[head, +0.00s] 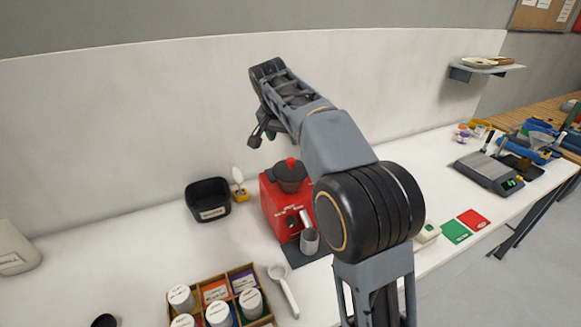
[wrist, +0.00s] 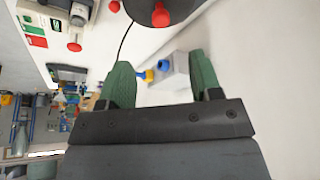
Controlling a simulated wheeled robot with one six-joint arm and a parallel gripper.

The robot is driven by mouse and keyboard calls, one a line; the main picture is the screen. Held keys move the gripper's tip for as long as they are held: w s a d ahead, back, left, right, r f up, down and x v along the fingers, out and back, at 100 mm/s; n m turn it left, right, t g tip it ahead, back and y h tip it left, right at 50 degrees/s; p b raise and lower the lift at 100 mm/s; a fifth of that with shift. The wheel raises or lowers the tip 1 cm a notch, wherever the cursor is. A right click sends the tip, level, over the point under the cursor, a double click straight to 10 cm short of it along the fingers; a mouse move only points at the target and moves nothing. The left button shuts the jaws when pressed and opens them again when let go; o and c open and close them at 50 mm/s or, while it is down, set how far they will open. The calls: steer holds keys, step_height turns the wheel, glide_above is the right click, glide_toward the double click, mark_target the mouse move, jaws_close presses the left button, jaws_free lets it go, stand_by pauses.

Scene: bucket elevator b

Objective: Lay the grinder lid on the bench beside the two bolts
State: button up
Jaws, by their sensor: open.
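The red grinder (head: 278,208) stands on the white bench (head: 110,245) in the head view. Its dark lid (head: 290,178) with a red knob sits on top; in the wrist view a dark round part with a red knob (wrist: 160,14), apparently the lid, is cut off by the top edge. My gripper (head: 262,137) is raised above and slightly left of the grinder, apart from the lid. In the wrist view its green fingers (wrist: 162,80) are spread with nothing held between them. I cannot make out the two bolts for certain in either view.
A black bin (head: 208,200) stands left of the grinder. A wooden box of jars (head: 225,295) and a white scoop (head: 284,290) are in front. A scale (head: 489,172) and green and red cards (head: 465,226) are to the right. Bare bench lies at the left.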

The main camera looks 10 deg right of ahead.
mark_target(290, 159)
steer(key=x, duration=0.7)
steer(key=shift+w+f+p, duration=0.25)
steer(key=shift+w+p, duration=0.05)
steer(key=shift+p, duration=0.05)
steer(key=shift+p+x, duration=1)
steer(key=shift+x, duration=1.65)
steer(key=shift+d, duration=0.15)
steer(key=shift+c, duration=0.4)
steer(key=shift+r, duration=0.1)
jaws_close()
steer(key=shift+w+r, duration=0.1)
steer(key=shift+r, duration=0.05)
